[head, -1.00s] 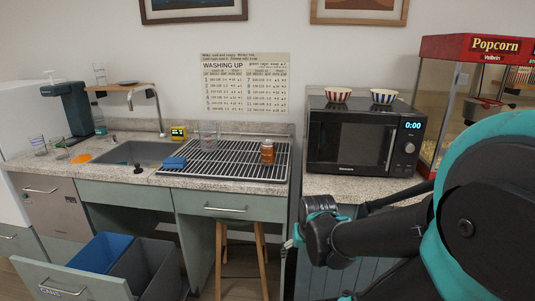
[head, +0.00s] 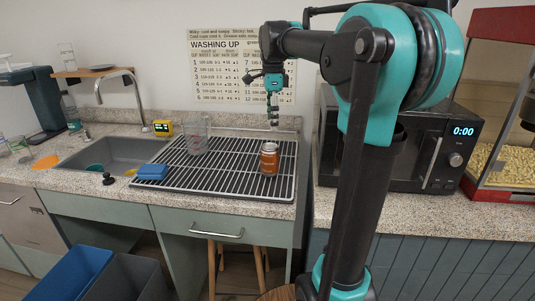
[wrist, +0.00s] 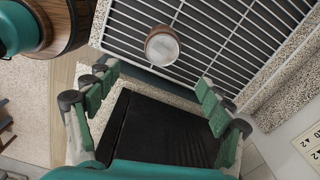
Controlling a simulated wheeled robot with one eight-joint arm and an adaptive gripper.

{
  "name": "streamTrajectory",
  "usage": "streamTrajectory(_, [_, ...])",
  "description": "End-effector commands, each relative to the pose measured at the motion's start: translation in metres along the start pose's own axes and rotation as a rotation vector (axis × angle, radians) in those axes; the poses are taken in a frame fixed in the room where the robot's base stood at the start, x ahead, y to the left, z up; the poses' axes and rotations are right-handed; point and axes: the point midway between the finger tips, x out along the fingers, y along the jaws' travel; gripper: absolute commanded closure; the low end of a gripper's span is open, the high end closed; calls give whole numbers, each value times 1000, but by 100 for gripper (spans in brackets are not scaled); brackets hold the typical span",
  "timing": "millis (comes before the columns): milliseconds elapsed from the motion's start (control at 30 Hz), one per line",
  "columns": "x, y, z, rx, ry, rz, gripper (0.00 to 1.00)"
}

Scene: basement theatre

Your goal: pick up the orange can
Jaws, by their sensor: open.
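The orange can (head: 269,158) stands upright on the right part of the black-and-white wire drying rack (head: 215,182). In the wrist view its pale round top (wrist: 161,46) shows at the upper middle, beyond my fingertips. My gripper (head: 273,118) hangs above the can, pointing down, with a gap between them. In the wrist view my gripper (wrist: 155,88) has its green-padded fingers spread wide, with nothing between them. The can's lower side is mostly hidden in the wrist view.
The sink (head: 110,153) is further left. A black microwave (head: 432,150) stands to the right, partly behind my arm. The rack around the can is clear.

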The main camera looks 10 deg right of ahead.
Motion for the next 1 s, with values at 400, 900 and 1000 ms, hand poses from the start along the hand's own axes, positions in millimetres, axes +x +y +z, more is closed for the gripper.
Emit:
streamTrajectory(400, [57, -1, 1, 26, 1, 5, 20])
streamTrajectory(900, [120, 0, 1, 25, 1, 5, 20])
streamTrajectory(1000, [130, 0, 2, 25, 1, 5, 20])
